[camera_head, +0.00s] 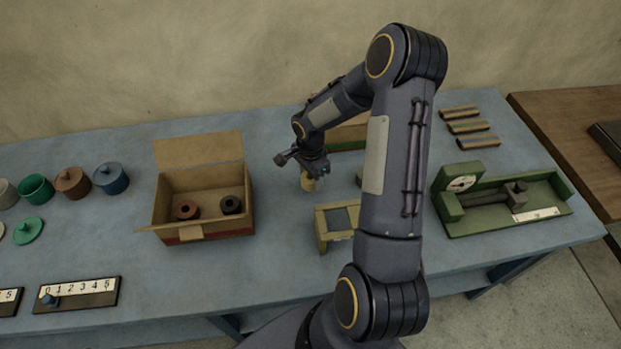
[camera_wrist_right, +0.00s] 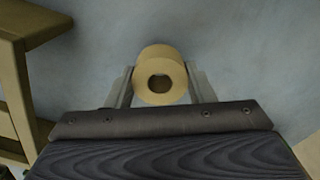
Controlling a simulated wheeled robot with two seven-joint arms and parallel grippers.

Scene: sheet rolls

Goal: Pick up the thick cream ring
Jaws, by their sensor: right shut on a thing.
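The thick cream ring (camera_wrist_right: 160,62) shows in the right wrist view, between the two fingers of my right gripper (camera_wrist_right: 160,84), with its hole facing the camera. My right gripper is shut on it, one finger on each side. In the head view the cream ring (camera_head: 308,184) shows below my right gripper (camera_head: 312,174), near the middle of the blue table. I cannot tell whether its lower edge touches the table. My left gripper is in neither view.
An open cardboard box (camera_head: 217,229) with a red-brown ring and a dark ring inside stands to the left. A yellow-green stand (camera_head: 321,231) is close in front. A green tray with a gauge (camera_head: 510,216) lies to the right. Several lidded pots (camera_head: 35,189) stand at far left.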

